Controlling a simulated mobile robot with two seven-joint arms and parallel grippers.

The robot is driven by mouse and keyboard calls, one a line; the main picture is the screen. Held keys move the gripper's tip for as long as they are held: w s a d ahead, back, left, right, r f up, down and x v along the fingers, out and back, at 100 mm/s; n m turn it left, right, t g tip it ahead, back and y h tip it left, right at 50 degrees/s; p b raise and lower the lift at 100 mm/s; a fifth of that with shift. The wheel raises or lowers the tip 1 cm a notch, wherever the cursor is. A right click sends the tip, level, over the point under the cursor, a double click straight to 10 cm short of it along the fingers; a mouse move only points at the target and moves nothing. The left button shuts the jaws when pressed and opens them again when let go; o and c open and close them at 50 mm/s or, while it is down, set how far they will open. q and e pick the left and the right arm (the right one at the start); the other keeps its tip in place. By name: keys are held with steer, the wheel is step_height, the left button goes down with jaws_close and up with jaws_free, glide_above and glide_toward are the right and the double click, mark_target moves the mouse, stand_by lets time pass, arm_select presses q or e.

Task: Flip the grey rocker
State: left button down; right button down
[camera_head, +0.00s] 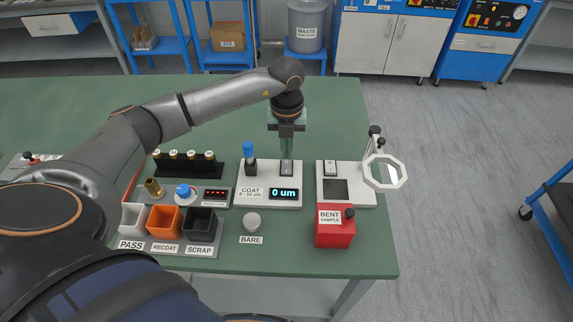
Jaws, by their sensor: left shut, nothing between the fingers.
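A small grey rocker (287,169) sits on the upper right part of the white COAT gauge base (291,202). My left gripper (287,158) is above this rocker, pointing down, with its fingers shut and empty. The fingertips are at or just above the rocker's far end; I cannot tell whether they touch. Which way the rocker is tilted is too small to tell. Another small light rocker (330,168) is on the white plate (358,197) to the right. My right gripper is not in view.
A magnifier ring (384,172) stands at right. PASS, RECOAT and SCRAP bins (165,223), a BARE disc (252,222) and a red box (335,232) are nearer.

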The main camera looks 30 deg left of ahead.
mark_target(287, 162)
arm_select(q)
steer(key=shift+f+b, duration=0.65)
steer(key=shift+f, duration=0.3)
stand_by(0.7)
steer(key=shift+r, duration=0.1)
steer(key=shift+r+p, duration=2.8)
steer(key=shift+r, duration=0.7)
